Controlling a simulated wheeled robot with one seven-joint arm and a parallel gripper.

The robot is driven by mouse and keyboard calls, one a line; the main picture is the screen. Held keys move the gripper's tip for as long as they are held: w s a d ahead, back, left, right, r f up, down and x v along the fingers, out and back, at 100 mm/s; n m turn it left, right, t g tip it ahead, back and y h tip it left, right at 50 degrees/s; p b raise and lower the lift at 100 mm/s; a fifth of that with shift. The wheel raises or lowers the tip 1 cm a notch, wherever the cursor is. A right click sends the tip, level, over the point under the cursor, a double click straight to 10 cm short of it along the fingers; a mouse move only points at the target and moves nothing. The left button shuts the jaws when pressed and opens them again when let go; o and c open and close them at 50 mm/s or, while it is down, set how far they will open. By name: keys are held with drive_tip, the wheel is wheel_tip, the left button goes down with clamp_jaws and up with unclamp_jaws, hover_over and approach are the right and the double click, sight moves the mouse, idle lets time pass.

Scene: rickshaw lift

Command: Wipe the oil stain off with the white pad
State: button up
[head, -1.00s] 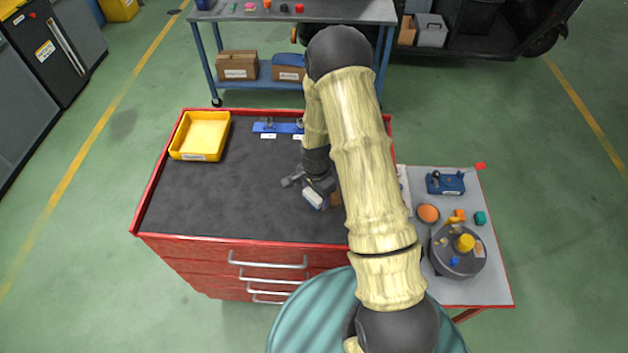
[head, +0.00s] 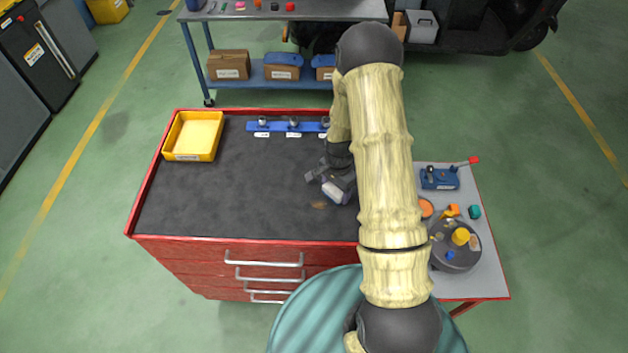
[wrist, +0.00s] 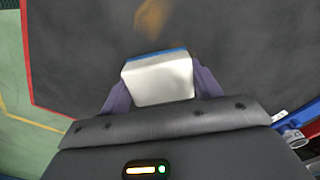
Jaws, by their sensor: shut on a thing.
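The white pad (wrist: 158,80), with a blue edge along its far side, sits between my gripper's two fingers (wrist: 160,86) in the wrist view. My gripper (head: 328,184) is shut on the pad, which also shows as a pale block in the head view (head: 334,192). The oil stain (head: 319,205) is a small brown smear on the dark worktop (head: 230,200), just left of and nearer than the pad. It shows in the wrist view (wrist: 153,16) beyond the pad's blue edge. I cannot tell whether the pad touches the worktop.
A yellow tray (head: 194,136) stands at the worktop's back left. A blue rack (head: 278,127) lies along the back edge, partly behind my arm. A grey side table (head: 470,281) with several small items stands at the right. The worktop's left and middle are clear.

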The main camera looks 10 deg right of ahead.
drive_tip(key=shift+s+d+r+p, duration=0.1)
drive_tip(key=shift+d+r+p, duration=0.1)
drive_tip(key=shift+r+p, duration=2.3)
drive_tip(key=shift+r, duration=1.65)
drive_tip(key=shift+f, duration=0.1)
